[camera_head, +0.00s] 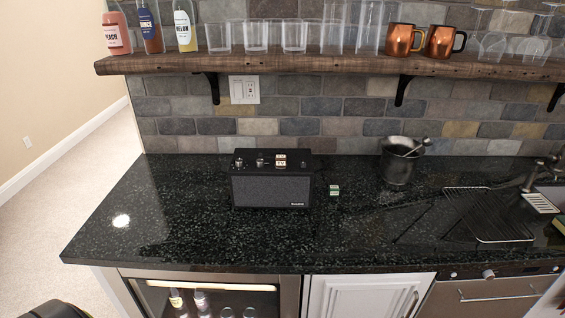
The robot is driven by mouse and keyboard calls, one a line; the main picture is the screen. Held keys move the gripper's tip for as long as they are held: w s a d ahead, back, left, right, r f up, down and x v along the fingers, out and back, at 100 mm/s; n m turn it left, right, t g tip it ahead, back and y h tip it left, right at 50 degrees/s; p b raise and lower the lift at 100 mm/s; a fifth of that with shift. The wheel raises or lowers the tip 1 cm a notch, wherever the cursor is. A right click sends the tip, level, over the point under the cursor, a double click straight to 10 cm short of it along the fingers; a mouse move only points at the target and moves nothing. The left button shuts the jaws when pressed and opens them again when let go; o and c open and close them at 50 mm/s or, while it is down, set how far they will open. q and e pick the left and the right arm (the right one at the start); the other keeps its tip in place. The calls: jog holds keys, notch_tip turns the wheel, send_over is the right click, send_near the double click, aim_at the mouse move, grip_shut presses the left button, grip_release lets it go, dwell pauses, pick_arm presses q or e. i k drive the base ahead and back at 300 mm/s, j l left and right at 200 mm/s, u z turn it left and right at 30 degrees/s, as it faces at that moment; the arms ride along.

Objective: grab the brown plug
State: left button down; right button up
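I cannot clearly make out a brown plug. Two small tan-and-dark pieces (281,160) sit on top of a black speaker box (272,190), right of its knobs; they are too small to tell what they are. A small green-and-white item (335,190) lies on the counter just right of the speaker. A white outlet plate (244,90) is on the brick wall, with no plug clearly visible in it. Neither of my grippers is in view.
The black speckled counter (180,220) is clear left and in front of the speaker. A dark metal bucket (398,165) and a drying rack (488,215) stand right. The wooden shelf (300,62) above holds bottles, glasses and copper mugs (400,40).

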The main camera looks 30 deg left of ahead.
aim_at(281, 160)
jog(key=i+u, duration=0.1)
jog(key=u, duration=0.35)
jog(key=i+l+u, duration=0.1)
jog(key=u, duration=0.3)
jog(key=i+l+u, duration=0.1)
jog(key=u, duration=0.35)
